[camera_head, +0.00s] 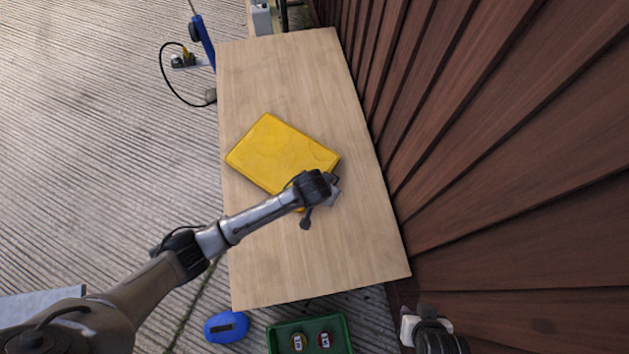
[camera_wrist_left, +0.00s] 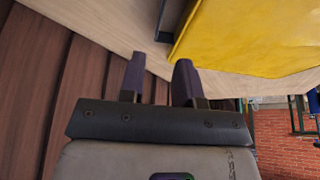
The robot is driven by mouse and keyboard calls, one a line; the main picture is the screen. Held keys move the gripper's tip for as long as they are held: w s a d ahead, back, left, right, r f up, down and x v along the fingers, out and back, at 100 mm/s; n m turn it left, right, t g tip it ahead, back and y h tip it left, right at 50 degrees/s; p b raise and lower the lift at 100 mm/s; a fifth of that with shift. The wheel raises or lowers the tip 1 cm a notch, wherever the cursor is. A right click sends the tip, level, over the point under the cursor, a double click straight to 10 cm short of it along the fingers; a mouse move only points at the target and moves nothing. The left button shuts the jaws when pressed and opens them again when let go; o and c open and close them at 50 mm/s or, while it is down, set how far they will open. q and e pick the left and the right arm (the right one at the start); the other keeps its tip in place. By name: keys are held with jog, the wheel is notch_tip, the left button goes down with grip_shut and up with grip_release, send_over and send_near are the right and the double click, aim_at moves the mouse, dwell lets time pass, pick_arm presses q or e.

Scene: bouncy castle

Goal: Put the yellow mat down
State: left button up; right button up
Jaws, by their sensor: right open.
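The yellow mat (camera_head: 275,150) is a thick rectangle that appears to lie flat and turned at an angle on the wooden table (camera_head: 320,265). My left gripper (camera_head: 325,198) is over the mat's near right corner and hides part of it. In the left wrist view its two dark fingers (camera_wrist_left: 160,65) stand apart with nothing between them, beside the yellow mat (camera_wrist_left: 250,40). My right gripper (camera_head: 412,326) is open at the bottom right, off the table's near corner and away from the mat.
A brown plank wall (camera_head: 500,150) runs along the table's right side. A green crate (camera_head: 275,338) with two round items and a blue object (camera_head: 227,327) sit beyond the near edge. The table's far and near ends are clear.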

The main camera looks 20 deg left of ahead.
pick_arm(q)
jog(key=shift+s+r, duration=0.1)
jog(key=shift+s, duration=0.1)
jog(key=s+a+r, duration=0.2)
jog(key=s+a, duration=0.3)
jog(key=s, duration=0.3)
jog(key=s+a+r+n, duration=0.1)
jog(key=s+a+r, duration=0.2)
jog(key=s, duration=0.6)
jog(key=s+a+r+y, duration=0.1)
jog(key=s+a+r, duration=0.2)
jog(key=s+a, duration=0.3)
jog(key=s, duration=0.2)
jog(key=shift+s+a+g, duration=0.3)
jog(key=shift+s+g, duration=0.1)
jog(key=shift+r, duration=0.1)
notch_tip(320, 180, up, 53)
jog(key=p, duration=5.3)
jog(key=shift+r, duration=0.2)
